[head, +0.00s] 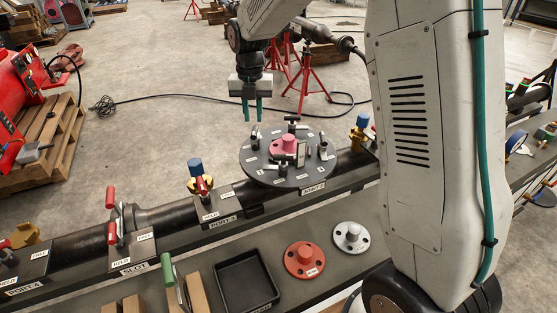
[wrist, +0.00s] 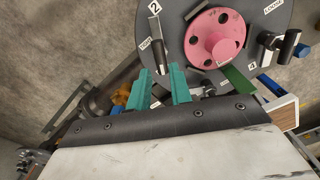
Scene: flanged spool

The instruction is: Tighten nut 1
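A round dark plate (head: 262,174) lies on the pipe bench, with a pink flanged piece (head: 284,146) at its centre. Several upright nuts or clamps with dark handles stand around the flange, one at the left (head: 255,140). Small white labels mark the plate, but I cannot read which nut is 1 in the head view. In the wrist view a nut with a dark handle (wrist: 160,62) stands beside labels "2" and "TIGHT"; another (wrist: 285,45) is near "LOOSE". My gripper (head: 252,112) hangs above the plate's left edge, its teal fingers apart and empty. The fingertips (wrist: 163,72) show near the nut by label 2.
A black tray (head: 245,285), an orange flange (head: 304,260) and a grey flange (head: 351,238) lie in front. My arm hides the right side. Red stands (head: 305,80) are on the floor behind.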

